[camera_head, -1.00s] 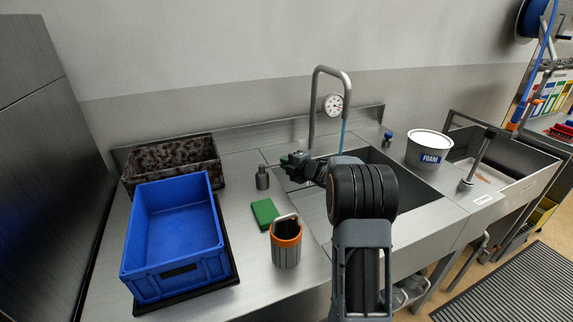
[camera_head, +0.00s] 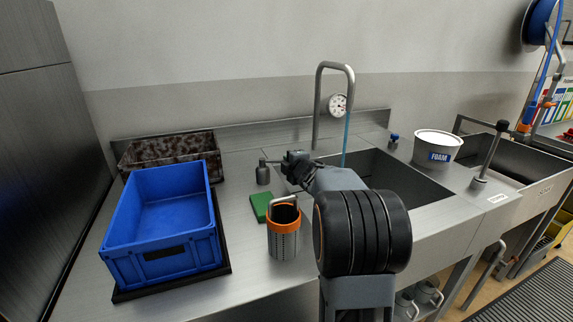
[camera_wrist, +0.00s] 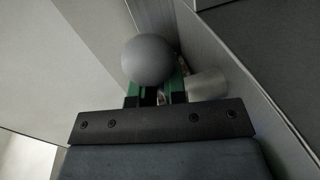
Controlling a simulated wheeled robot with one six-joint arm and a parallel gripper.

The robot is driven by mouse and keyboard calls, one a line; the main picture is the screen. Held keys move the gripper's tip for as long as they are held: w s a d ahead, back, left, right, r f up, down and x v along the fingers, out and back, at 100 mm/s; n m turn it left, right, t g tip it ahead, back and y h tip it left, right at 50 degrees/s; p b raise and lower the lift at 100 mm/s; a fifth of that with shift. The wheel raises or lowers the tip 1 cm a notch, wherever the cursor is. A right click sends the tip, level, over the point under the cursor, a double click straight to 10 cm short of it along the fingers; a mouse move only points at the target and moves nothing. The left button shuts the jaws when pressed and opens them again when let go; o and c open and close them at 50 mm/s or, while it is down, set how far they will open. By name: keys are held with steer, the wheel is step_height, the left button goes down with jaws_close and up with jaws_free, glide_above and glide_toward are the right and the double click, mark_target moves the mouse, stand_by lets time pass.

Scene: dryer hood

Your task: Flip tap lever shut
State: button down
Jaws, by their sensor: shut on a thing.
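The tap is a tall bent steel pipe (camera_head: 320,100) with a round gauge, behind the left basin. A thin bluish stream (camera_head: 346,142) hangs from its spout. A short grey post (camera_head: 263,175) stands on the counter left of the basin, with a thin rod going from its top toward my gripper (camera_head: 290,160). In the wrist view a grey ball knob (camera_wrist: 148,60) sits at the green fingertips of my gripper (camera_wrist: 156,92), which is shut on it, apparently the lever's end. A pale cylinder (camera_wrist: 207,84) is beside the fingers. The ball hides part of the grip.
A blue crate (camera_head: 165,210), a brown speckled tray (camera_head: 170,155), a green sponge (camera_head: 261,206) and an orange-rimmed basket (camera_head: 284,240) stand left on the counter. A foam tub (camera_head: 437,148) and another black-knobbed lever (camera_head: 490,152) are right. The basin (camera_head: 400,180) is open.

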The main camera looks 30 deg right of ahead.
steer(key=c, duration=1.2)
jaws_free()
steer(key=p+v, duration=0.1)
steer(key=v, duration=1.3)
steer(key=shift+o, duration=0.2)
steer(key=shift+r, duration=0.1)
